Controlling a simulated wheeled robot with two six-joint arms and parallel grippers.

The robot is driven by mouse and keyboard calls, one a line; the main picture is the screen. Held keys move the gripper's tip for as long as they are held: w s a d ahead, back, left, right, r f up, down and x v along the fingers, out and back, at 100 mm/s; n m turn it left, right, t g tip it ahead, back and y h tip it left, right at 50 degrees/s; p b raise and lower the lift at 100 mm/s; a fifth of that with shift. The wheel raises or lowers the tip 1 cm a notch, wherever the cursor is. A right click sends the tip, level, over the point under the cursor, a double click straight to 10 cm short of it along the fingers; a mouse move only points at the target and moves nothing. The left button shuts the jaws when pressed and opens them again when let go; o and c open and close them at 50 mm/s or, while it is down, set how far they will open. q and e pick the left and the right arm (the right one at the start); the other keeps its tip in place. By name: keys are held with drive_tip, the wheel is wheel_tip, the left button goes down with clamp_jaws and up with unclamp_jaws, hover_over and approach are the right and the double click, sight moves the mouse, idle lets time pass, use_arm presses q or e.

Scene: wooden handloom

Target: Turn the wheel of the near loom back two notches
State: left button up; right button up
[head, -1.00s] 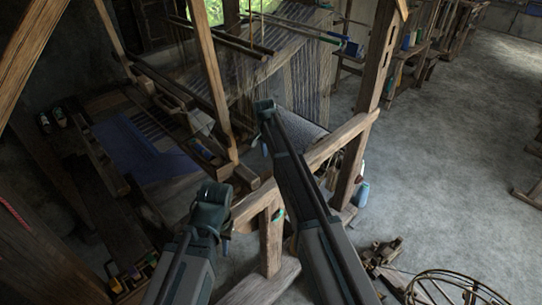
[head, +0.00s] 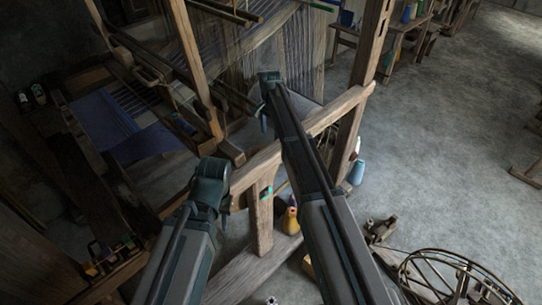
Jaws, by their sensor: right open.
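The near loom is a dark wooden frame with a blue cloth (head: 112,128) on its left side and a stout front rail (head: 325,112) running to a post at right. I cannot make out its notched wheel; my arms and the beams may hide it. A small teal piece (head: 266,192) shows on the short upright under the rail. My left gripper (head: 222,206) is beside the left end of the rail, seen from behind; its jaws are not clear. My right gripper (head: 264,118) is over the loom, beyond the rail, open with nothing seen in it.
A large spoked wheel (head: 458,280) lies low at front right, apart from the loom. A yellow cone (head: 291,221) and a blue cone (head: 356,172) stand by the frame. Striped warp threads (head: 290,55) hang behind. The grey floor (head: 450,130) at right is mostly clear.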

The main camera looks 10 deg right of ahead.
wheel_tip(320, 180, down, 13)
drive_tip(key=b, duration=1.2)
drive_tip(key=shift+f+b, duration=0.2)
drive_tip(key=shift+b, duration=0.2)
drive_tip(key=shift+r, duration=0.1)
drive_tip(key=shift+c, duration=0.3)
clamp_jaws()
